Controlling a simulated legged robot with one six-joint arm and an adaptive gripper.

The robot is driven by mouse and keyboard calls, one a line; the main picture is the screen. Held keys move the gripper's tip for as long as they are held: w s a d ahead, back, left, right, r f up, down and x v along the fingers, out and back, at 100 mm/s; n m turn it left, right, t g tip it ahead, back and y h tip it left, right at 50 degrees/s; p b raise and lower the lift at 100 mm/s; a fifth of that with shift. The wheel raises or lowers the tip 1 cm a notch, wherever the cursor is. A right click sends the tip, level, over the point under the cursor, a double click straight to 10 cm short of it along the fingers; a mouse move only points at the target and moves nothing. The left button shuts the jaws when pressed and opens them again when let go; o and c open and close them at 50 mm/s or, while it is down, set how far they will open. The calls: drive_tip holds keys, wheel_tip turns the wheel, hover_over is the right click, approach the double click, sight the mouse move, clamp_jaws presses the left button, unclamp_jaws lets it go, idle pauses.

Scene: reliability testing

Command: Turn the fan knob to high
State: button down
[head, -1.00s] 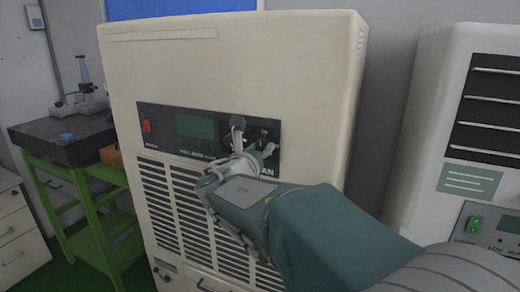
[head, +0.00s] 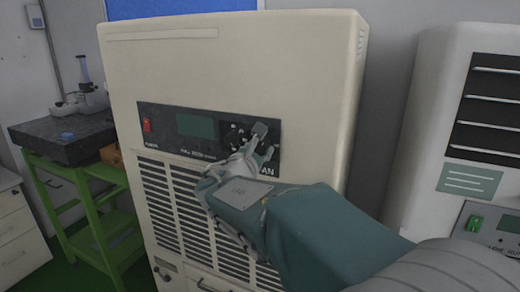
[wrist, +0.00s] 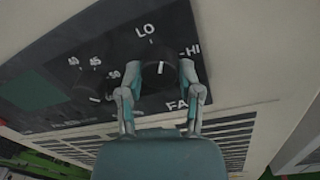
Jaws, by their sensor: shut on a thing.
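The fan knob (wrist: 158,73) is a dark round knob with a white pointer line, in the wrist view, below the LO mark and left of the HI mark. Its pointer is near LO, pointing up and slightly right. My gripper (wrist: 158,80) has one finger on each side of the knob and is shut on it. In the head view my gripper (head: 257,146) is at the right end of the black control panel (head: 160,125), and it hides the fan knob there.
A second knob (wrist: 95,92) with number marks sits left of the fan knob. The panel is on a cream cabinet (head: 250,60) with vent slats below. Another white unit (head: 425,120) stands to the right. A green-framed table (head: 65,145) stands at the left.

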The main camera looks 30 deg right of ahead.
drive_tip(key=m, duration=0.6)
drive_tip(key=shift+w+f+m, duration=0.1)
drive_tip(key=shift+m, duration=0.2)
drive_tip(key=m, duration=0.5)
drive_tip(key=shift+g+h, duration=0.3)
drive_tip(key=shift+h, duration=0.1)
drive_tip(key=shift+m, duration=0.4)
drive_tip(key=shift+c, duration=1.3)
unclamp_jaws()
drive_tip(key=shift+w+f, duration=0.1)
